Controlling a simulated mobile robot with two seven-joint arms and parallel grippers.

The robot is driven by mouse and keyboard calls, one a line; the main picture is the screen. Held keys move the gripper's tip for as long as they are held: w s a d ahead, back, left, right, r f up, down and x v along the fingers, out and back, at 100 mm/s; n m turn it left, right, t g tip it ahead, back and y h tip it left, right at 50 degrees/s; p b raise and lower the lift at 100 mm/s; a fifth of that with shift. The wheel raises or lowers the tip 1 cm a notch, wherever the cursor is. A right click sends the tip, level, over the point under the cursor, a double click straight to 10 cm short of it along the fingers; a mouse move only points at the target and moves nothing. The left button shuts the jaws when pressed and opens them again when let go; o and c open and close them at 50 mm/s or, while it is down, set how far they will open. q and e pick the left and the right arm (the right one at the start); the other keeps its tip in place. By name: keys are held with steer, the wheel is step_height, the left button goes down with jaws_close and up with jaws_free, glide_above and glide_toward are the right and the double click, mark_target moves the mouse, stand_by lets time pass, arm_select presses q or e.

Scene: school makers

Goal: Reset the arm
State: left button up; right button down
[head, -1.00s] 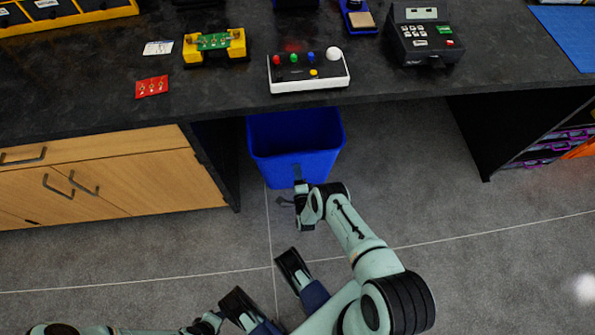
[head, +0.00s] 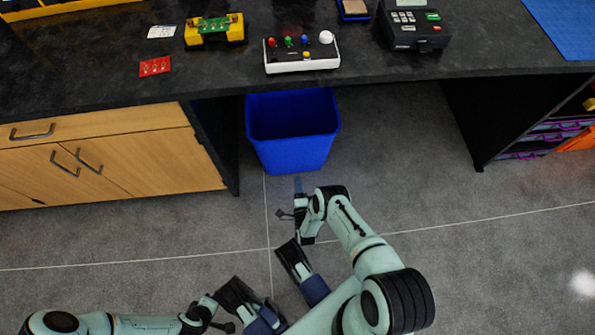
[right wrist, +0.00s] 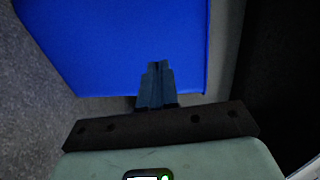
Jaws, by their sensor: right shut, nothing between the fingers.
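My right gripper (head: 298,186) is shut and empty, held over the floor just in front of the blue bin (head: 292,155). It also shows in the right wrist view (right wrist: 157,68), its closed fingers against the background of the bin's blue wall (right wrist: 120,45). My right arm is bent, coming in from the bottom right of the head view. My left arm lies low at the bottom left of the head view, and its gripper's fingers cannot be made out clearly.
The black worktop (head: 365,90) carries a button box (head: 300,60), a card terminal (head: 415,25), a yellow holder with a green board (head: 214,30) and a red card (head: 155,67). A wooden cabinet (head: 150,165) stands left of the bin. The grey floor (head: 480,260) at right is open.

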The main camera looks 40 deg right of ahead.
arm_select(q)
steer(key=shift+w+r, duration=0.3)
steer(key=shift+w, duration=0.15)
arm_select(e)
steer(key=shift+s+a, duration=0.35)
steer(key=shift+s, duration=0.25)
